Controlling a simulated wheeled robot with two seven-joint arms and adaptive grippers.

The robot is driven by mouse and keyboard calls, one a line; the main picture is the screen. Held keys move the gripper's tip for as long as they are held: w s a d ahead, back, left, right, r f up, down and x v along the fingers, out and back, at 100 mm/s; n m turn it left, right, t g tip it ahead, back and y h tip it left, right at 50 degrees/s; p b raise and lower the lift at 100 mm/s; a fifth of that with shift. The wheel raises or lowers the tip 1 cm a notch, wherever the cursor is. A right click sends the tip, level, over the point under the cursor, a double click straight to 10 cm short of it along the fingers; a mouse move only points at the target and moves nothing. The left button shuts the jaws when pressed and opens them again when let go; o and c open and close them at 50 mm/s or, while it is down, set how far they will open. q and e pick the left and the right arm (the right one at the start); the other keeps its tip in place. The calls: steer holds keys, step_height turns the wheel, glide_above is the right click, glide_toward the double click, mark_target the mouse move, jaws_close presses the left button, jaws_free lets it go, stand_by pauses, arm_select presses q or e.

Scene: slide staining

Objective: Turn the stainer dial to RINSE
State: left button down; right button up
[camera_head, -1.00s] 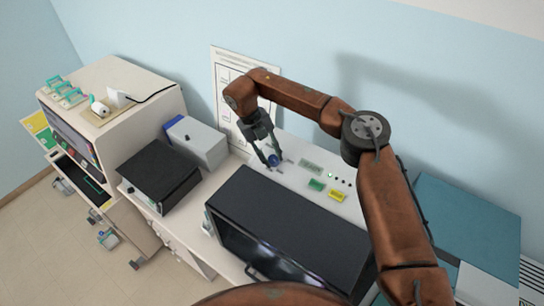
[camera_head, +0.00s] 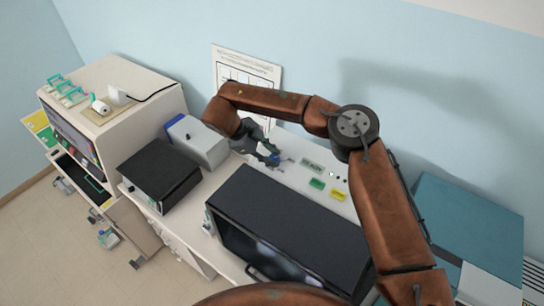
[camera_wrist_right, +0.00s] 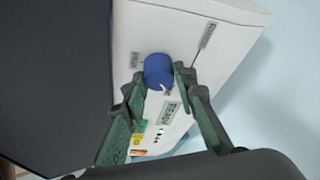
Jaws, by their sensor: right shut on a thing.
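The blue dial (camera_wrist_right: 158,68) sits on the white panel of the stainer (camera_wrist_right: 190,20). It also shows, partly covered, in the head view (camera_head: 273,160). My right gripper (camera_wrist_right: 156,85) is shut on the dial, with one green-grey finger on each side. A pale mark shows on the dial's side nearest the display. Small dark labels stand around the dial, one left of it and one at upper right; I cannot read them surely. A green display (camera_wrist_right: 168,112) reads like READY. In the head view my right gripper (camera_head: 268,154) reaches the panel from the left. My left gripper is out of view.
The stainer's black cover (camera_head: 295,215) stands in front of the panel. Green (camera_head: 317,184) and yellow (camera_head: 338,194) buttons lie to the right. A white-grey box (camera_head: 198,142) and a black box (camera_head: 160,175) stand to the left. A wall chart (camera_head: 245,62) hangs behind.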

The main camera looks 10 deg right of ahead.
steer(key=n+t, duration=0.1)
steer(key=n, duration=0.2)
steer(key=n+t, duration=0.1)
steer(key=n, duration=0.1)
steer(key=shift+r+n+b, duration=0.2)
steer(key=shift+n+b, duration=0.2)
steer(key=shift+n+t, duration=1)
steer(key=shift+n, duration=1.4)
steer(key=shift+b, duration=0.3)
steer(key=o, duration=1.2)
steer(key=shift+s+f+n, duration=0.1)
steer(key=shift+f+n, duration=0.05)
steer(key=shift+n, duration=0.15)
steer(key=shift+c, duration=0.2)
steer(key=shift+s+a, duration=0.1)
steer(key=v, duration=1.1)
steer(key=shift+r, duration=0.4)
